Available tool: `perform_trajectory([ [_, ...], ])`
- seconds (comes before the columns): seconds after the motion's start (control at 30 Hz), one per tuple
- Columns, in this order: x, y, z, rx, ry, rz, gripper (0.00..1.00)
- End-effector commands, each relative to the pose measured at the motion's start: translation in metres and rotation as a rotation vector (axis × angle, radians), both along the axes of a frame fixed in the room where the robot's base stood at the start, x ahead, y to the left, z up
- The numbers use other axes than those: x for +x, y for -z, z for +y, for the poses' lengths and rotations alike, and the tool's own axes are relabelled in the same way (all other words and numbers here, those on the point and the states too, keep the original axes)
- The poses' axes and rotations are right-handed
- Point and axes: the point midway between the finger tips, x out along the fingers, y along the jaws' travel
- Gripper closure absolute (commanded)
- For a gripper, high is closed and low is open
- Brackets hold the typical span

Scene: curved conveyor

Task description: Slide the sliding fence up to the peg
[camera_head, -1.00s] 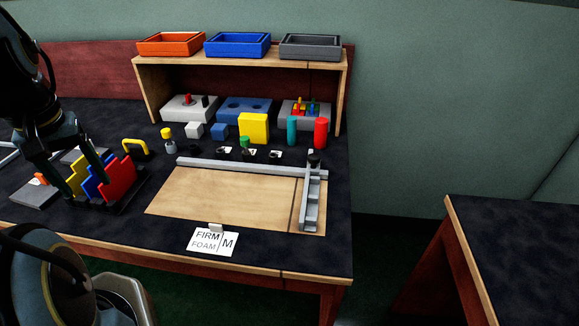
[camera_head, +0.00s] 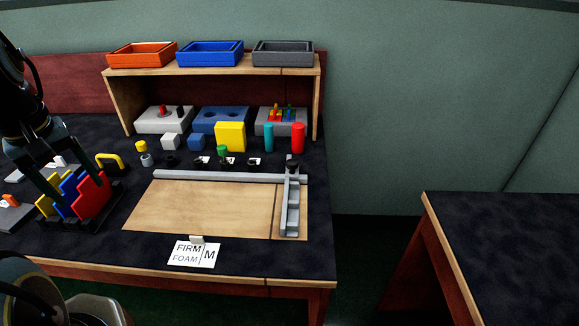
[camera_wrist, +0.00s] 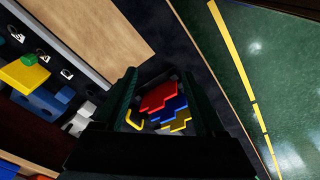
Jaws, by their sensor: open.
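The grey sliding fence (camera_head: 290,208) stands on the right side of a wooden board (camera_head: 205,210), with a black knob (camera_head: 291,163) at its far end. It meets a long grey rail (camera_head: 220,175) along the board's back edge. A dark line crosses the board left of the fence. I cannot tell which part is the peg; a red cylinder (camera_head: 298,137) and a teal cylinder (camera_head: 268,137) stand behind the rail. My gripper (camera_head: 76,182) is open at the left, far from the fence, above stepped coloured plates. The wrist view shows its spread fingers (camera_wrist: 157,95).
Red, blue and yellow stepped plates (camera_head: 92,195) stand in a black rack near my gripper. A yellow handle (camera_head: 110,162) is behind them. A shelf with three trays (camera_head: 210,55) stands at the back. A card (camera_head: 193,254) lies in front of the board.

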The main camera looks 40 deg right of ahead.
Motion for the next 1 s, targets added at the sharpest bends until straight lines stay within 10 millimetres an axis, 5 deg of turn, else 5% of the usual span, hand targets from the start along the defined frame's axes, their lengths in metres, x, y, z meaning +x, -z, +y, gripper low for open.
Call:
perform_trajectory([
  [0.27,0.018,0.001,-0.145,-0.204,-0.531,0.101,0.28],
  [0.6,-0.034,0.010,-0.328,-0.354,-1.198,0.331,0.28],
  [0.8,-0.069,0.014,-0.385,-0.375,-1.427,0.425,0.28],
  [1.0,-0.077,0.022,-0.399,-0.377,-1.486,0.448,0.28],
])
